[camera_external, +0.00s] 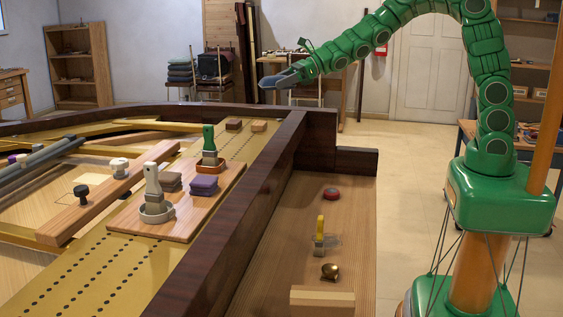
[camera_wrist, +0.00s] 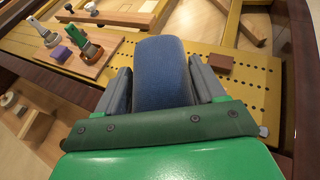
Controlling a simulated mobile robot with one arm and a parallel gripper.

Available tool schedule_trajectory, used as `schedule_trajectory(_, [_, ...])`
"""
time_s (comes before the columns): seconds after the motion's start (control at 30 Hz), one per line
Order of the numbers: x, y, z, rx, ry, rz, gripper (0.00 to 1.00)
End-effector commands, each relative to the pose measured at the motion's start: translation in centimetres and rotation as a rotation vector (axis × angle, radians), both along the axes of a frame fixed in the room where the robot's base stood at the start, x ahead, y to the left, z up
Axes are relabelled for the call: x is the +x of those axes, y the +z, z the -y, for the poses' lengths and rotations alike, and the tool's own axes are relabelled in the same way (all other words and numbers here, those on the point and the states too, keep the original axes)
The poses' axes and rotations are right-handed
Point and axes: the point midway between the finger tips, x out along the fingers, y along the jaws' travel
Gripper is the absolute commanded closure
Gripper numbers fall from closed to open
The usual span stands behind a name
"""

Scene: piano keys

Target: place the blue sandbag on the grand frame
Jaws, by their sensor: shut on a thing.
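My gripper (camera_external: 276,82) is raised above the far end of the piano in the external view. In the wrist view my gripper (camera_wrist: 160,90) is shut on the blue sandbag (camera_wrist: 162,70), a rounded dark blue cushion between the two grey fingers. The bag is hard to tell apart from the fingers in the external view. The grand frame is the gold, perforated plate (camera_external: 75,277) inside the dark wooden case. It also shows in the wrist view (camera_wrist: 245,78), below and beyond the held bag, which hides part of it. The bag looks clear of the frame.
A wooden board (camera_external: 122,222) on the frame carries brushes and a purple block (camera_external: 204,185). Small brown blocks (camera_external: 234,125) sit at the frame's far end. The dark case rim (camera_external: 227,232) stands above the frame. A red disc (camera_external: 332,193) lies on the right ledge.

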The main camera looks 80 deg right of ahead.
Motion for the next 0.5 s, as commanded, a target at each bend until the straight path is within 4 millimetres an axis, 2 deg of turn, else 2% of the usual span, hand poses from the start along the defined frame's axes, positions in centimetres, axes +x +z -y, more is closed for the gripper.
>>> schedule_trajectory(0.5, [0.8, 1.1, -1.5, -0.006, -0.117, 0.000, 0.83])
